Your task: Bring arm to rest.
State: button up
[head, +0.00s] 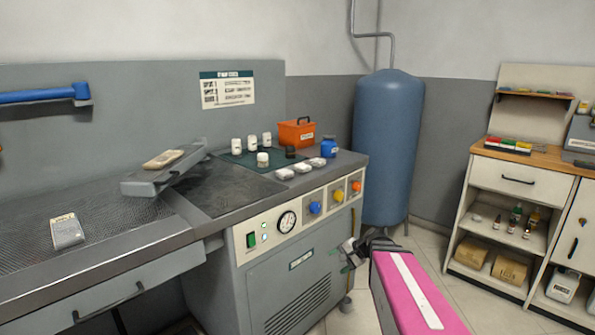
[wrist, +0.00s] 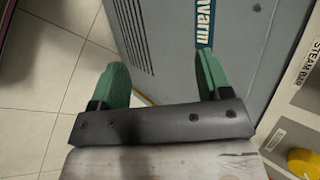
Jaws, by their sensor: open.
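My gripper (head: 352,252) is at the end of my pink arm in the head view, low in front of the grey machine cabinet (head: 300,285). In the wrist view my gripper (wrist: 160,75) has two green fingers spread wide apart with nothing between them. Behind the fingers are the floor tiles (wrist: 45,85) and the front face of the cabinet. The gripper is beside the cabinet's front right part, below the worktop. I cannot tell whether it touches the cabinet.
The worktop carries several white bottles (head: 252,143), an orange toolbox (head: 297,132) and a blue container (head: 329,147). A blue tank (head: 388,140) stands behind. White shelving (head: 515,195) is at the right. Tiled floor (head: 425,240) is clear between tank and shelving.

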jog(key=s+d+f+n+g+h, duration=0.3)
jog(key=s+f+n+h, duration=0.2)
jog(key=s, duration=0.5)
jog(key=n+h, duration=0.2)
jog(key=h, duration=0.1)
jog(key=shift+s, duration=0.3)
